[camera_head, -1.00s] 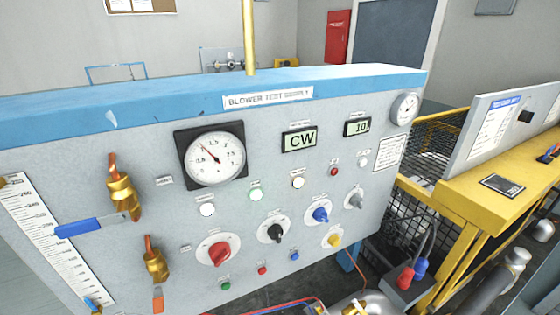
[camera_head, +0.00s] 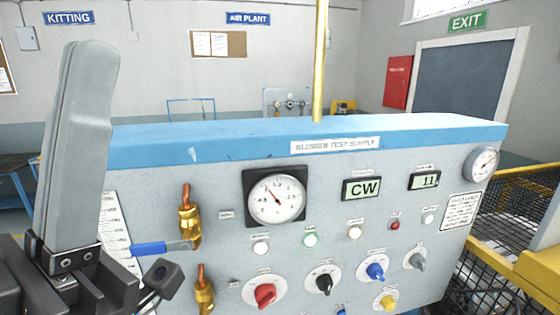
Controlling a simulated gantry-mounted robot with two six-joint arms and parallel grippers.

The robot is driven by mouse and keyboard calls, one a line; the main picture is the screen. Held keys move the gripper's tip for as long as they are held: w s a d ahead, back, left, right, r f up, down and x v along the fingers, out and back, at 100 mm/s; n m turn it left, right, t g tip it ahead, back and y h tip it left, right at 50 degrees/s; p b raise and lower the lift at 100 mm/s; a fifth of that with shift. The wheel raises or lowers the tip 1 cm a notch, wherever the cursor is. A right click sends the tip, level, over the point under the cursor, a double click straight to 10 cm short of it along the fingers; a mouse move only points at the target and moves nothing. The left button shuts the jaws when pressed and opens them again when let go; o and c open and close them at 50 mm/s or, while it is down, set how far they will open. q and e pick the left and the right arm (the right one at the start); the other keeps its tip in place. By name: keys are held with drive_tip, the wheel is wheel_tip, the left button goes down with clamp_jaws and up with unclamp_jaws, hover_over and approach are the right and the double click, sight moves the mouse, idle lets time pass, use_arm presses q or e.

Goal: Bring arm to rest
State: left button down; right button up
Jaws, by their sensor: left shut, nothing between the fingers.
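My left gripper (camera_head: 92,62) stands large and close at the left edge, its grey fingers pointing up. The fingers are shut together with nothing between them. It is in front of the left end of the blower test supply panel (camera_head: 410,235) and hides part of it. I cannot tell how far it is from the panel, but no contact shows. My right gripper is out of view. The panel carries a dial gauge (camera_head: 276,198), a CW display (camera_head: 361,189), a display reading 11 (camera_head: 424,181), a red knob (camera_head: 265,294) and a blue-handled brass valve (camera_head: 189,222).
A yellow post (camera_head: 319,70) rises behind the panel's blue top edge (camera_head: 230,140). A yellow-railed mesh cage (camera_head: 515,210) stands at the right. The back wall has a cork board (camera_head: 218,44), a red cabinet (camera_head: 397,82) and a dark door (camera_head: 465,85). Open air lies above the panel.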

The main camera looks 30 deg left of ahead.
use_arm(q)
drive_tip(key=w+f+n+g+y, duration=0.4)
drive_tip(key=w+f+y, duration=0.1)
drive_tip(key=w, duration=0.2)
wheel_tip(320, 180, up, 16)
drive_tip(key=h+p, duration=0.1)
drive_tip(key=p, duration=1.5)
drive_tip(key=shift+s+a+r, duration=0.15)
drive_tip(key=shift+a+r, duration=0.05)
drive_tip(key=shift+a, duration=0.05)
